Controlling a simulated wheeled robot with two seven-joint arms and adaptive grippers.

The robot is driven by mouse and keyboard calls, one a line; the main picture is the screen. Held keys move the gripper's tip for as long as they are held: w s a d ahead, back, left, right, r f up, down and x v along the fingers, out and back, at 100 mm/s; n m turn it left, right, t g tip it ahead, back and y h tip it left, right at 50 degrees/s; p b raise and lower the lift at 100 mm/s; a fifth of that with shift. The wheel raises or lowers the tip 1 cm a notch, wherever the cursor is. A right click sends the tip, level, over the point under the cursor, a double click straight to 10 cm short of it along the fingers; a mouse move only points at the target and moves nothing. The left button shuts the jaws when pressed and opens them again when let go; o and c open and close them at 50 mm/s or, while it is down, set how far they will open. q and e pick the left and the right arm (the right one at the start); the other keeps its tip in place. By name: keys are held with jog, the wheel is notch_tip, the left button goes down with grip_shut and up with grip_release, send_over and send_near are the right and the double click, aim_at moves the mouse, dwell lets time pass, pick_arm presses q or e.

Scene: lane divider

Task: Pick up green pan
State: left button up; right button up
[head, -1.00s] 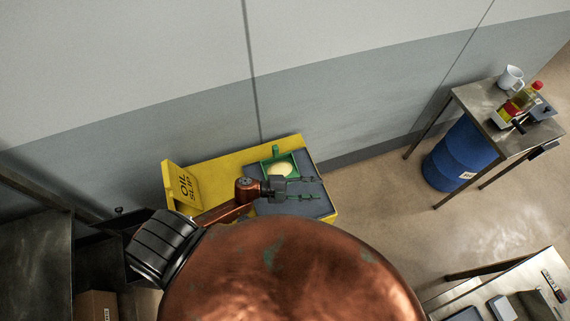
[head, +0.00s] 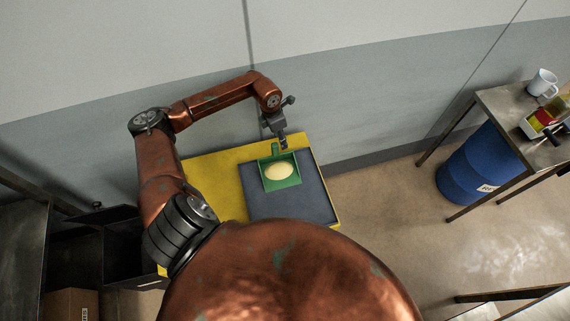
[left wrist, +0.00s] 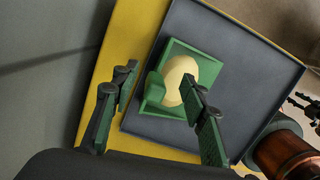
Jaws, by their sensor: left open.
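The green pan (head: 264,181) is a shallow square tray with a short upright handle (head: 276,150) on its wall side. It holds a pale yellow oval thing (head: 279,171). The pan also shows in the left wrist view (left wrist: 176,50). My left gripper (head: 283,147) is open and points down over the handle side of the pan. In the left wrist view its two fingers (left wrist: 156,78) are spread either side of the handle, and one finger hides part of the pan and yellow oval. Contact with the handle cannot be told. Part of my right arm (left wrist: 285,150) shows at the right edge; its gripper is unclear.
The pan rests on a dark grey mat (head: 315,205) on a yellow surface (head: 215,170) close to the grey wall. Open floor lies between.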

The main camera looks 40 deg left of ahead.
aim_at(275, 146)
pick_arm(q)
jog(key=shift+s+a+f+m+g+y+b, duration=0.15)
jog(key=shift+s+f+m+g+y, duration=0.15)
jog(key=shift+s, duration=0.3)
jog(key=shift+s+a+f+m+g+y+b, duration=0.1)
jog(key=shift+s+a+f+m+g+b, duration=0.1)
jog(key=shift+s+m, duration=0.3)
jog(key=shift+s+f, duration=0.25)
jog(key=shift+d+f, duration=0.1)
jog(key=shift+f, duration=0.7)
jog(key=f, duration=0.3)
jog(key=f+p, duration=0.1)
jog(key=f, duration=0.1)
jog(key=shift+w+a+f, duration=0.25)
jog(key=shift+f, duration=0.1)
jog(key=shift+c, duration=0.3)
grip_shut()
